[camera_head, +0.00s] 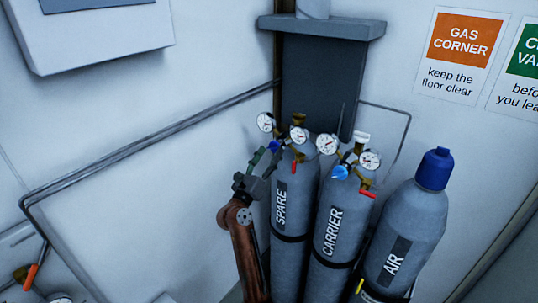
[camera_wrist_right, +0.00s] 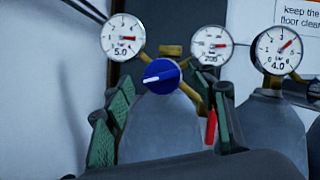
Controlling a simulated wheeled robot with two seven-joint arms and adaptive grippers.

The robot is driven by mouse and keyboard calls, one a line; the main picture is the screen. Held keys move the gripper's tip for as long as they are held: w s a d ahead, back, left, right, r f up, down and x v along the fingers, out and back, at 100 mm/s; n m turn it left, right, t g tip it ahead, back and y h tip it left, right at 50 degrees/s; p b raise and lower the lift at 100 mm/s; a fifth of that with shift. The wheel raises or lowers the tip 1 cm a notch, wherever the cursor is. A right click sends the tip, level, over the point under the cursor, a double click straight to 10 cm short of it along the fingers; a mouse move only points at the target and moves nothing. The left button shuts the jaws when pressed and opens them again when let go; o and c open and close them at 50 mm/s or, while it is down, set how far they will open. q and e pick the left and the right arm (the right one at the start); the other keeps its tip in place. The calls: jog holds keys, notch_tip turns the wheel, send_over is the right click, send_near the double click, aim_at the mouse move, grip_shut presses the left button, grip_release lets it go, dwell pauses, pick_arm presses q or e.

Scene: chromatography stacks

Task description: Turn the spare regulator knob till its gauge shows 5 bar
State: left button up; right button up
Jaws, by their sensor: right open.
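The spare cylinder (camera_head: 285,215) is grey and labelled SPARE. Its blue regulator knob (camera_head: 274,146) shows in the right wrist view (camera_wrist_right: 162,76) with a white pointer line towards the left. The spare outlet gauge (camera_head: 265,122) reads 5.0 bar in the right wrist view (camera_wrist_right: 122,37). The second spare gauge (camera_head: 298,135) shows a figure that looks like 200 in the wrist view (camera_wrist_right: 212,45). My right gripper (camera_head: 264,158) is open, its green-padded fingers to either side of the knob, with gaps visible. My left gripper is out of view.
The carrier cylinder (camera_head: 330,230) stands close on the right; its gauge (camera_wrist_right: 278,50) reads 4.0. A red lever (camera_wrist_right: 211,127) hangs near my right finger. The air cylinder (camera_head: 405,235) has a blue cap. A pipe (camera_head: 150,145) runs along the left wall.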

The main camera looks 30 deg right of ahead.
jog(key=v, duration=0.7)
jog(key=shift+a, duration=0.2)
jog(key=shift+s+f, duration=0.1)
jog(key=shift+f, duration=0.05)
